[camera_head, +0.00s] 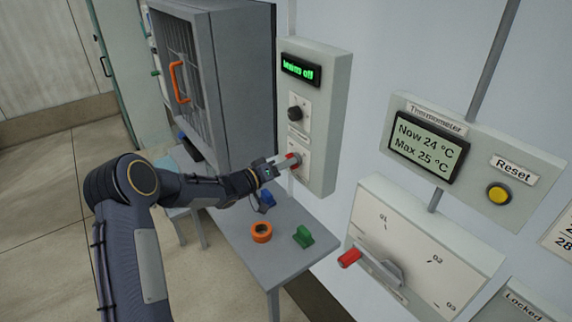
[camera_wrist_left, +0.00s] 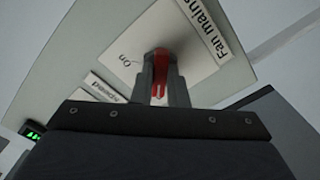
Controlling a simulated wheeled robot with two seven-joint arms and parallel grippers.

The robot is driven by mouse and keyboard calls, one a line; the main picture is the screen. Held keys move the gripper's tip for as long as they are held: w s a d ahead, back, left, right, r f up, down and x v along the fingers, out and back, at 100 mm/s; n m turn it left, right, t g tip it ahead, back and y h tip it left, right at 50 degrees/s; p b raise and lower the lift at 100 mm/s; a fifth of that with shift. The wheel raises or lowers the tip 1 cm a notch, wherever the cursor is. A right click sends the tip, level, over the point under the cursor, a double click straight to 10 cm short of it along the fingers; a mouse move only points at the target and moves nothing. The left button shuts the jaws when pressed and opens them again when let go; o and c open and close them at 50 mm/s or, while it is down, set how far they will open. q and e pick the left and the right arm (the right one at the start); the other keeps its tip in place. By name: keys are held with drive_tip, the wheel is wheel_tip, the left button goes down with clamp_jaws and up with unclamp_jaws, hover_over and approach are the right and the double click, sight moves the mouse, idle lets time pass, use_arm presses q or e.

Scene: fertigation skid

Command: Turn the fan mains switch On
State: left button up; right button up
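The fan mains switch has a red handle (camera_head: 292,157) on the lower plate of the grey control box (camera_head: 325,110) on the wall. In the left wrist view the red handle (camera_wrist_left: 160,66) stands between my fingertips, on a white plate with the words "Fan mains" and "On". My left gripper (camera_head: 288,162) reaches the switch from the left, with its fingers (camera_wrist_left: 160,84) closed around the handle. The box display (camera_head: 300,70) shows green text that reads "Mains off". The switch's base is partly hidden by the fingers. My right gripper is out of view.
A black knob (camera_head: 295,113) sits above the switch. A grey cabinet with an orange handle (camera_head: 179,82) stands left of the box. Below, a grey table (camera_head: 262,267) holds an orange ring (camera_head: 262,232) and green (camera_head: 303,237) and blue pieces. A red-handled lever (camera_head: 350,257) is at right.

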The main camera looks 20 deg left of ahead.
use_arm(q)
clamp_jaws()
drive_tip(key=shift+m+b, duration=7.55)
drive_tip(key=shift+m, duration=1.35)
drive_tip(key=o, duration=0.5)
unclamp_jaws()
